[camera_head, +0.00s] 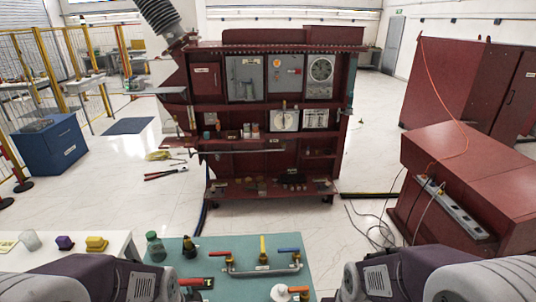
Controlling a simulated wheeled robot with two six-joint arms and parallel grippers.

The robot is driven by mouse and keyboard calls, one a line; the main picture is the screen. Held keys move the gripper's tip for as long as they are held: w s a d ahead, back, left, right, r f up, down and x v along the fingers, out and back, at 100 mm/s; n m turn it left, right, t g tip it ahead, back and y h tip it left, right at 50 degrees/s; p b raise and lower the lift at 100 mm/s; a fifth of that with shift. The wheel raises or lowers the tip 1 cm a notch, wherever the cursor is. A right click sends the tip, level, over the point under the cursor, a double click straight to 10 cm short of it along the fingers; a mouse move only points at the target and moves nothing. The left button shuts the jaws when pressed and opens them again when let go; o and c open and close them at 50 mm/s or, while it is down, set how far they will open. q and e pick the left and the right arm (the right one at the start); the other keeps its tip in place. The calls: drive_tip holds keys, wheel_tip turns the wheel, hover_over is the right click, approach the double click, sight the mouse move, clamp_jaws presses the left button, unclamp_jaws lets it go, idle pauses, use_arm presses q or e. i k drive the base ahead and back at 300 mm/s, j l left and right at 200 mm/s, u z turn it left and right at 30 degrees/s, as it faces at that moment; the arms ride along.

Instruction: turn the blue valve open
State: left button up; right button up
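The blue valve handle (289,250) sits at the right end of a grey pipe assembly (262,270) on the teal mat (235,289) in front of me. It lies roughly level, pointing left and right. A yellow handle (262,246) stands upright at the middle of the pipe, and a red handle (219,254) lies level at its left end. My two forearms show at the bottom left and bottom right, apart from the valves. Neither gripper's fingers are in view.
On the mat are a green bottle (156,247), a dark bottle (189,248), a red and black item (196,282) and a white and orange item (289,293). A white table (118,244) adjoins at left. A dark red cabinet (265,110) stands beyond open floor.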

sight(296, 250)
drive_tip(key=i+l+u, duration=0.1)
drive_tip(key=l+u, duration=0.3)
drive_tip(key=l, duration=0.2)
drive_tip(key=l+u, duration=0.4)
drive_tip(key=l, duration=0.15)
